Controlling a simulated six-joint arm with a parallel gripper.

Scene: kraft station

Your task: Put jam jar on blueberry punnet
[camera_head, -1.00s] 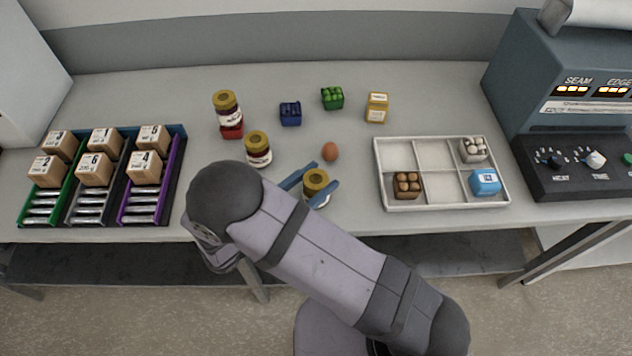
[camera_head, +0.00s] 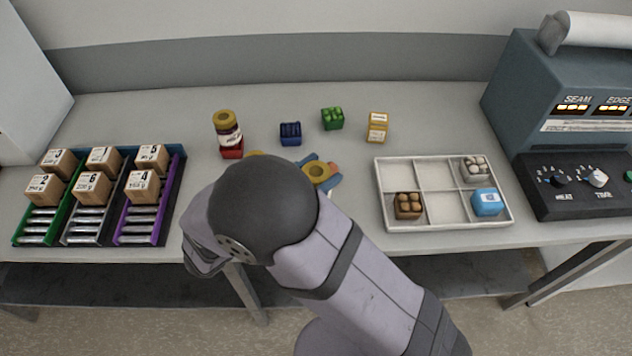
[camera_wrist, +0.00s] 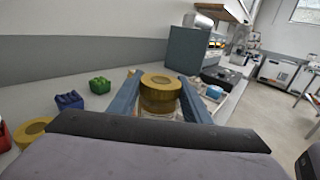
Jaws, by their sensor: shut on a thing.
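My gripper (camera_head: 320,169) has its blue fingers shut on a jam jar with a gold lid (camera_head: 319,171). In the wrist view the jar (camera_wrist: 160,92) stands upright between the fingers (camera_wrist: 160,86); its lower part is hidden. The blueberry punnet (camera_head: 290,133) is a small dark blue box on the table, behind and left of my gripper. It also shows in the wrist view (camera_wrist: 69,100), left of the held jar and apart from it.
Another jar (camera_head: 228,136) stands on a red punnet (camera_head: 232,153). A further jar (camera_head: 254,154) is mostly hidden by my arm. A green punnet (camera_head: 332,118) and yellow carton (camera_head: 377,135) stand at the back. A compartment tray (camera_head: 434,206) lies right, box racks (camera_head: 164,206) left.

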